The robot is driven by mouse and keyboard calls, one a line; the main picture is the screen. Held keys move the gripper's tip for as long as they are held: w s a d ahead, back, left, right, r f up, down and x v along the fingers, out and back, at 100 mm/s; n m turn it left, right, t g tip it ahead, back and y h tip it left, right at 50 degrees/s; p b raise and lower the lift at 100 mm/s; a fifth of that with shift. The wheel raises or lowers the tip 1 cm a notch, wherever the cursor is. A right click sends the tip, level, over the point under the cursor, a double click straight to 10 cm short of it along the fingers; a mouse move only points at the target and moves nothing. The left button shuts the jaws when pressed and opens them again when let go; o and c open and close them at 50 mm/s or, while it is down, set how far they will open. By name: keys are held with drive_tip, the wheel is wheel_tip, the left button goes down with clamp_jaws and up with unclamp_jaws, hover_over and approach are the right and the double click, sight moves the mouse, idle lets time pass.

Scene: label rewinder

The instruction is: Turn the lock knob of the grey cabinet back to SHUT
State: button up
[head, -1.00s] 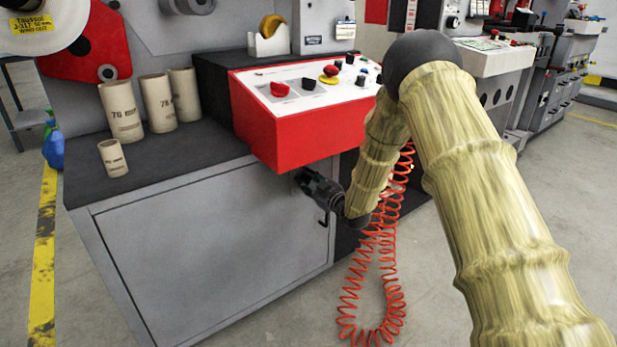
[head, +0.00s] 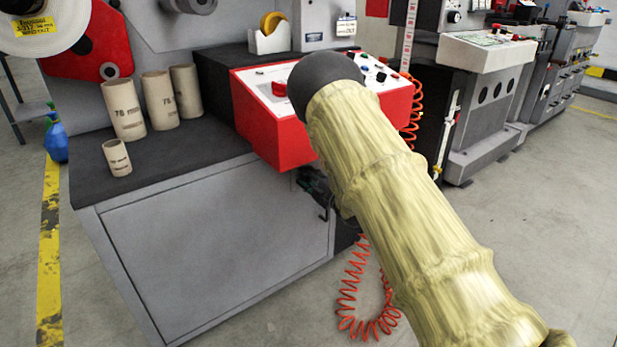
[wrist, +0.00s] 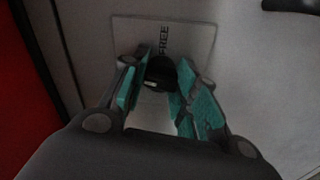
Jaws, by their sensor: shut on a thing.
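The grey cabinet (head: 215,255) stands under the dark worktop in the head view. In the wrist view its lock knob (wrist: 160,70) is a small dark knob on a pale square plate (wrist: 195,38). The word FREE shows on the plate beyond the knob, turned sideways. No SHUT mark can be seen. My gripper (wrist: 163,78) is shut on the knob, with a teal-padded finger on either side of it. The picture is dark, so the exact angle of the knob is hard to tell. In the head view my arm hides the knob and most of my gripper.
A red control box (head: 268,125) overhangs the cabinet just above my gripper. A coiled red hose (head: 362,300) hangs beside the cabinet's right edge. Cardboard cores (head: 122,110) stand on the worktop. The floor in front is clear.

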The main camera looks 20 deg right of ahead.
drive_tip(key=shift+n, duration=1.1)
drive_tip(key=o, duration=1)
drive_tip(key=v, duration=1.2)
